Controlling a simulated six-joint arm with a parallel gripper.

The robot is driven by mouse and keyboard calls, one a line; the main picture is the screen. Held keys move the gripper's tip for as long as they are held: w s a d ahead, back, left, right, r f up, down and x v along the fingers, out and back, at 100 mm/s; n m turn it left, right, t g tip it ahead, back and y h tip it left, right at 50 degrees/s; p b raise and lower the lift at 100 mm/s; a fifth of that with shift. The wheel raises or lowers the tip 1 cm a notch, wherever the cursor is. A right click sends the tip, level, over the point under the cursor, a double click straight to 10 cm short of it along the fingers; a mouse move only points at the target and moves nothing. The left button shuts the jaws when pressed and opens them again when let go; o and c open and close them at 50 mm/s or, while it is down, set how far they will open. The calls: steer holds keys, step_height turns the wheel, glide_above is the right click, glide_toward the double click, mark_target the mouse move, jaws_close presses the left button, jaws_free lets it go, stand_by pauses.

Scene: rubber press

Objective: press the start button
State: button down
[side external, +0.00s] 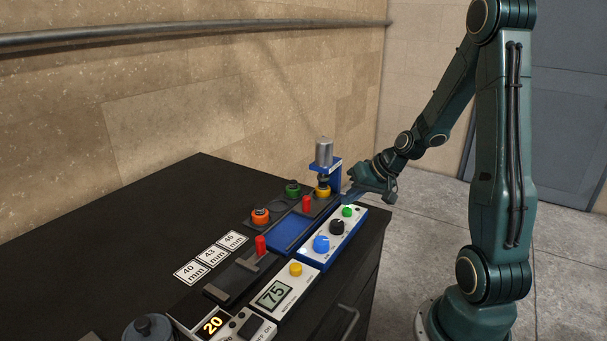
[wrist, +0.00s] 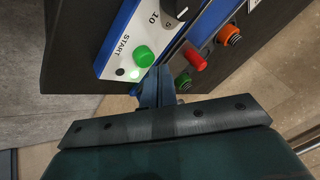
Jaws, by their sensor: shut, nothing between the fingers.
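The start button is a green round button (wrist: 144,56) on a white control panel (wrist: 117,58), beside the printed word START in the wrist view. In the side view the green button (side external: 347,211) sits at the far end of the panel (side external: 335,239), past a black knob (side external: 337,227) and a blue knob (side external: 321,243). My gripper (wrist: 160,73) is shut and empty, its fingertips beside the button in the wrist picture. In the side view my gripper (side external: 350,200) is close by the button at the far end. Whether it touches the button I cannot tell.
A blue press with a grey cylinder (side external: 324,153) stands just behind. A display reading 75 (side external: 274,295) is nearer the camera. The black table's (side external: 150,215) left part is clear.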

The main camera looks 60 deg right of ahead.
mark_target(349, 212)
steer(key=shift+r, duration=0.35)
steer(key=shift+r, duration=2.35)
steer(key=shift+a+r, duration=0.15)
steer(key=shift+a, duration=0.25)
steer(key=s+a+r+n+g, duration=0.1)
steer(key=s+a+r+n, duration=0.15)
steer(key=a, duration=0.35)
steer(key=s+a+r+n+g, duration=0.1)
steer(key=a+r+n, duration=0.15)
steer(key=a, duration=0.25)
steer(key=s+a+r+n+h, duration=0.1)
steer(key=s+a+r+n, duration=0.1)
steer(key=s+a+r, duration=0.3)
steer(key=s+a, duration=0.3)
steer(key=s, duration=0.2)
steer(key=shift+s+n, duration=0.3)
steer(key=shift+s, duration=0.05)
